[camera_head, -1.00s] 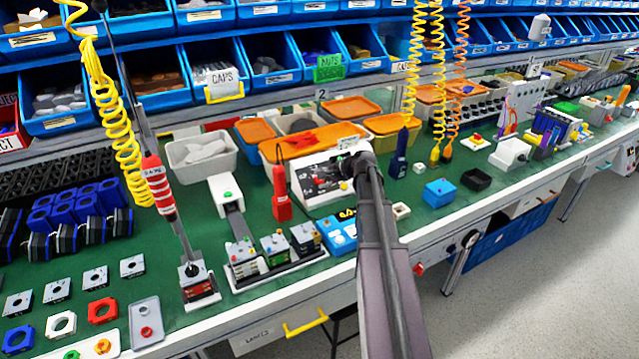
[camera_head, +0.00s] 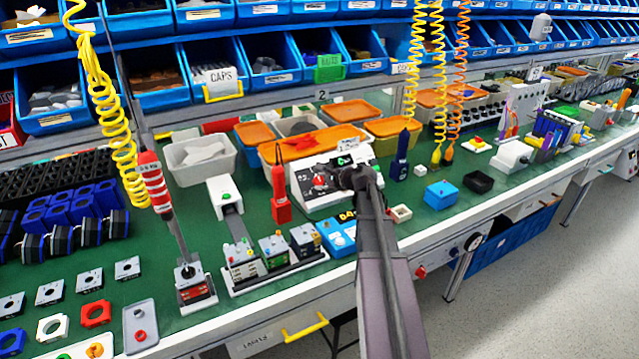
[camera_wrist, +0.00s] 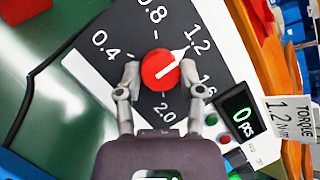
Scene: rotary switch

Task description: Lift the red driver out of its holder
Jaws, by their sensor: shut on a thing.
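A red driver (camera_head: 280,193) with a dark cord stands upright on the bench, left of a white control box (camera_head: 332,206); I cannot make out its holder. A red and white driver (camera_head: 155,182) hangs further left from a yellow coiled hose. My gripper (camera_wrist: 162,78) is not at either driver. It is shut on a round red knob (camera_wrist: 160,70) on the box's black dial, one finger on each side. The knob's white pointer faces about 1.2. In the head view my gripper (camera_head: 350,176) is at the box and its fingertips are hard to see.
A green display (camera_wrist: 240,115) and small buttons sit beside the dial. A dark blue driver (camera_head: 403,155) stands right of the box. A blue box (camera_head: 342,236) and a small fixture rack (camera_head: 275,262) are in front. Orange-lidded bins (camera_head: 310,143) stand behind.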

